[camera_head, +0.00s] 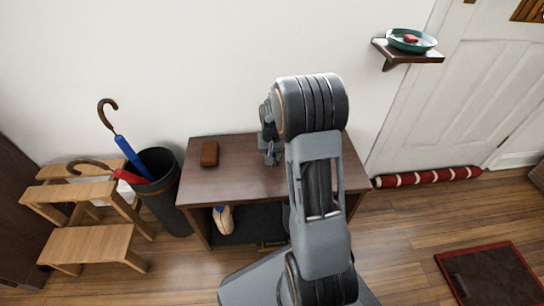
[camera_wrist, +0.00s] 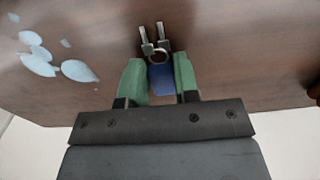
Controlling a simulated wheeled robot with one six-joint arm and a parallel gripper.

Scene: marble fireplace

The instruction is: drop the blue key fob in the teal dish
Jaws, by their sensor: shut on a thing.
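The blue key fob (camera_wrist: 161,80) is between the two green fingers of my gripper (camera_wrist: 160,82) in the wrist view. A metal ring and keys (camera_wrist: 156,42) extend from it over the brown tabletop. My gripper is shut on the fob, low over the table; I cannot tell whether the keys touch the wood. In the head view my gripper (camera_head: 272,157) is partly hidden by my arm, and the fob cannot be made out.
The dark wooden table (camera_head: 240,178) bears a brown case (camera_head: 209,154). The wall shelf (camera_head: 408,57) stands higher, beside the white door (camera_head: 445,110). An umbrella bin (camera_head: 160,195) and wooden steps (camera_head: 85,240) stand at left.

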